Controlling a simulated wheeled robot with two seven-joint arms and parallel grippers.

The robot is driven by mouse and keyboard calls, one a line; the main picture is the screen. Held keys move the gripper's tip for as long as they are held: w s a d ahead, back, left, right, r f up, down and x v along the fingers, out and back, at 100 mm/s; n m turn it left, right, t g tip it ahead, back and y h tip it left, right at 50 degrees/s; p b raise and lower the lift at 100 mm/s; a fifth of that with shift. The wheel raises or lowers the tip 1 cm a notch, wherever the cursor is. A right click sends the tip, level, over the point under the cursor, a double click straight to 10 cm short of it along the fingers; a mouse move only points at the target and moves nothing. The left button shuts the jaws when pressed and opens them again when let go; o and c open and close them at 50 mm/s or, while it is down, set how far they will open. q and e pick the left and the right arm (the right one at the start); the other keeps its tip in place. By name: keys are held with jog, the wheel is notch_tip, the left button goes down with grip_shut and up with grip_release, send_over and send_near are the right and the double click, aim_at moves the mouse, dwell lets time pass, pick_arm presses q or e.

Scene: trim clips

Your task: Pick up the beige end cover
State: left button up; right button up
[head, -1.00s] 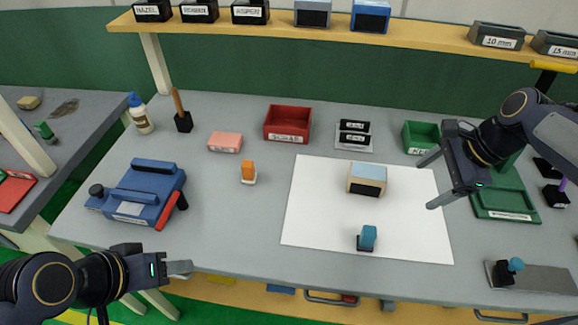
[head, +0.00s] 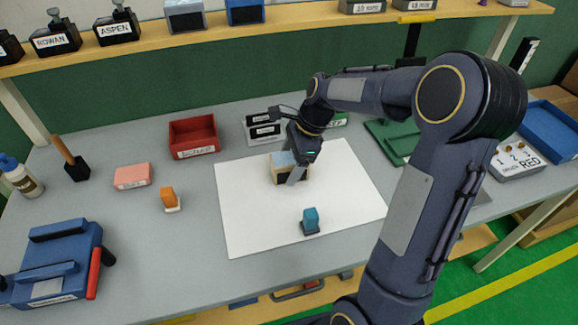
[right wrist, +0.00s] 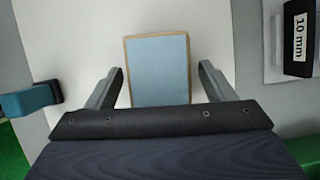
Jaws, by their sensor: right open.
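A boxy beige piece with a light blue top (head: 276,174) sits on the white sheet (head: 240,215) in the head view; I take it for the beige end cover. In the right wrist view its blue top with a thin tan rim (right wrist: 158,70) lies between my fingers. My right gripper (head: 290,176) is open over it, pointing down, and hides part of it. In the right wrist view the right gripper (right wrist: 161,73) has one finger on each side, with gaps at the tips. I cannot tell whether the fingers are down at its sides. My left gripper is out of view.
A teal-topped block (head: 310,221) stands on the sheet nearby. Behind are a plate with black labelled clips (head: 262,130) and a red bin (head: 194,136). An orange piece (head: 169,198) and a pink block (head: 132,177) lie left. The sheet's front left is clear.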

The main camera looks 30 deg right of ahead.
jog(key=c, duration=1.1)
